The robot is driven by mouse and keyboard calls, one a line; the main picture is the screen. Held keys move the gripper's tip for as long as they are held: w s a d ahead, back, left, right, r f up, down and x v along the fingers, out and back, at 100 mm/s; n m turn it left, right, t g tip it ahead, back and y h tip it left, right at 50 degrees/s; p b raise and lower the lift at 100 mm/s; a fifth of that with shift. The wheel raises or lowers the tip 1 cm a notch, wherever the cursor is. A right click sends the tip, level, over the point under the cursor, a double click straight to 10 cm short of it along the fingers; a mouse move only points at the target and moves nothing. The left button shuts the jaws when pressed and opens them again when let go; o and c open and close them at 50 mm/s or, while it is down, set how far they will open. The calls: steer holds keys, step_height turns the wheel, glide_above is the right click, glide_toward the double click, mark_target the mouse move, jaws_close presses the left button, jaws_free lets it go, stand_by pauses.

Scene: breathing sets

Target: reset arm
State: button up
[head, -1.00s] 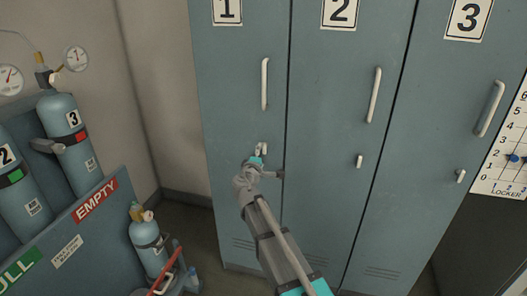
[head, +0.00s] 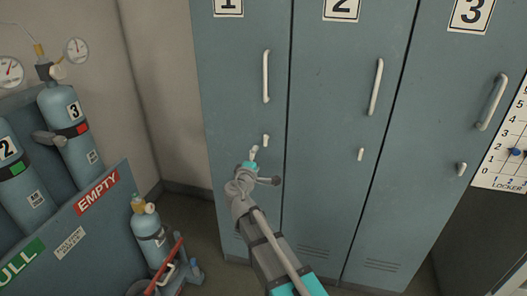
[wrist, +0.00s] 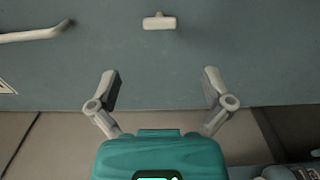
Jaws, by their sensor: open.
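My gripper (wrist: 160,90) is open and empty in the wrist view, its two fingers spread wide apart. Beyond it in that view is a small pale latch knob (wrist: 159,21) on a blue-grey locker door, with a gap between the fingers and the knob. In the head view my gripper (head: 256,158) is in front of the lower part of locker 1 (head: 232,80). The knob of locker 1 (head: 266,141) shows just above and right of it. The long handle of locker 1 (head: 266,76) is higher up, and its door is shut.
Locker 2 (head: 335,80) and locker 3 (head: 445,90) stand shut to the right, beside a wall chart (head: 506,150). At left is a cylinder rack (head: 100,235). A cylinder on a cart (head: 150,240) with a red bar stands on the floor between rack and lockers.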

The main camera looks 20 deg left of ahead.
steer(key=s+d+f+m+g+h, duration=0.1)
steer(key=d+f+m+g+h, duration=0.3)
steer(key=d, duration=0.9)
steer(key=s+d+f+m+g+h, duration=0.15)
steer(key=d+f+m+g, duration=0.4)
steer(key=d, duration=0.85)
steer(key=s+d+f+m+g+y, duration=0.3)
steer(key=s+d+f+m+g, duration=0.1)
steer(key=s+d, duration=0.35)
steer(key=s+d+f+m+g+y, duration=0.3)
steer(key=s+d+f+m+g, duration=0.25)
steer(key=s, duration=0.25)
step_height(320, 180, up, 16)
steer(key=n+t+p, duration=0.1)
steer(key=p, duration=1.4)
steer(key=shift+p, duration=0.3)
